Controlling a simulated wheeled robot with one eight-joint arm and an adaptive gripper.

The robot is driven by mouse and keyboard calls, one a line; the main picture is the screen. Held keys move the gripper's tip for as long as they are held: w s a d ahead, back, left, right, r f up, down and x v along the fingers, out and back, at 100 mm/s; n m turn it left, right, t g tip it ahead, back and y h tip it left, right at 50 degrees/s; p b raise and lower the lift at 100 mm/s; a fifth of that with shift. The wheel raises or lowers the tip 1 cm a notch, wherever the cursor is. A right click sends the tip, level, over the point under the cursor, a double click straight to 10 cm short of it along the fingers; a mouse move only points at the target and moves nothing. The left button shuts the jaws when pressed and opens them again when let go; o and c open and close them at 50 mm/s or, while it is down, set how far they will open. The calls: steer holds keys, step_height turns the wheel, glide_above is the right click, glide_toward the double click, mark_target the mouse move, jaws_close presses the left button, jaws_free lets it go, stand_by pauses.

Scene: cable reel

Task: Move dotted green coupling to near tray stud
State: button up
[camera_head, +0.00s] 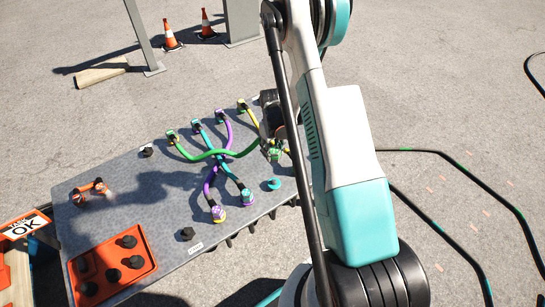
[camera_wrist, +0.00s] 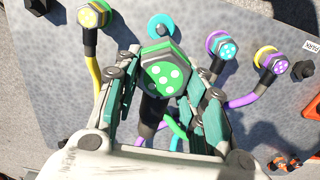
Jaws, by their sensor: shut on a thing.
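The dotted green coupling (camera_wrist: 165,75), a green hexagonal head with white dots on a black sleeve, sits between my gripper's fingers (camera_wrist: 165,100) in the wrist view. My gripper is shut on it. In the head view the coupling (camera_head: 274,155) shows beside my gripper (camera_head: 270,145) above the panel's right part; a green cable (camera_head: 205,154) runs left from it. A similar black stud (camera_wrist: 303,70) shows at right in the wrist view.
An empty teal socket (camera_head: 273,184) lies just below my gripper. Cables cross mid-panel.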

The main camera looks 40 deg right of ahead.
steer(key=shift+r, duration=0.9)
step_height(320, 180, down, 7)
steer(key=b, duration=0.6)
steer(key=shift+a+f, duration=0.1)
steer(key=a, duration=1.3)
steer(key=shift+a+f, duration=0.2)
steer(key=shift+a, duration=0.2)
steer(key=shift+a, duration=0.1)
steer(key=a, duration=1.3)
steer(key=shift+a+f, duration=0.25)
steer(key=shift+a, duration=0.15)
